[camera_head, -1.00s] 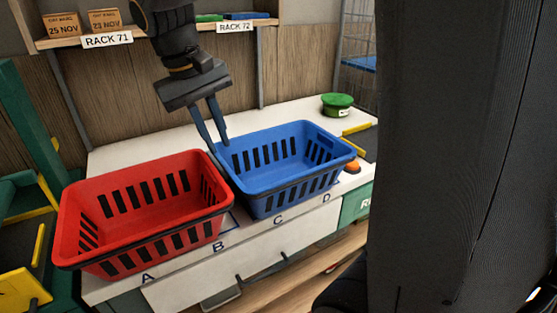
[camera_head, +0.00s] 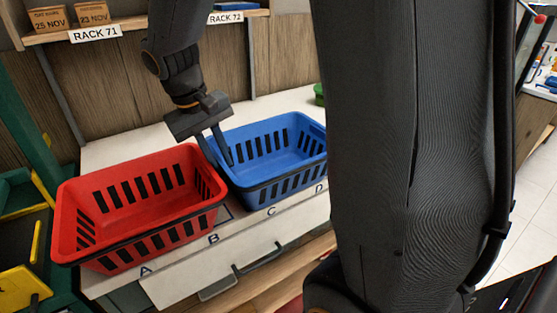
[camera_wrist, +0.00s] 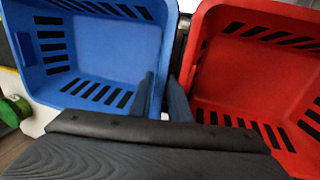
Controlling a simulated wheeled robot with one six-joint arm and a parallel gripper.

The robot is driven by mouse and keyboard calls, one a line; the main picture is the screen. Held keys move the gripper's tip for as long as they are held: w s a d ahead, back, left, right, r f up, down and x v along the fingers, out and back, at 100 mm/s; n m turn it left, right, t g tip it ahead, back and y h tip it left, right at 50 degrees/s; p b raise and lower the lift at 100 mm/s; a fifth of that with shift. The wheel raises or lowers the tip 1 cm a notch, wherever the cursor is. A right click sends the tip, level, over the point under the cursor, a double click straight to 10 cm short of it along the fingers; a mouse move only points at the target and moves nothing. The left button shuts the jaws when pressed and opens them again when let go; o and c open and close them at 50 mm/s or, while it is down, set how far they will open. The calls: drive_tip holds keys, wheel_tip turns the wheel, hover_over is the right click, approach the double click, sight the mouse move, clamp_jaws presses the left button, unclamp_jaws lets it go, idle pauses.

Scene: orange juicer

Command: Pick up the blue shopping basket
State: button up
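The blue shopping basket (camera_head: 262,185) stands upright on the white counter, just right of a red basket. It fills the upper left of the wrist view (camera_wrist: 100,50). My gripper (camera_head: 221,164) points down at the blue basket's left wall, beside the red basket. In the wrist view my gripper (camera_wrist: 162,76) has its two fingers apart, one over the inside of the blue basket and one at the gap between the baskets. The blue wall lies between them; contact cannot be told. The blue basket's right end is partly hidden by my arm in the head view.
The red basket (camera_head: 140,225) stands close on the left, with a narrow gap. Counter letters and a drawer handle (camera_head: 258,258) show in front. Shelves with boxes (camera_head: 92,13) are behind. A green round object (camera_wrist: 12,110) sits on the counter beyond the blue basket.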

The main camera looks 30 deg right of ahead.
clamp_jaws()
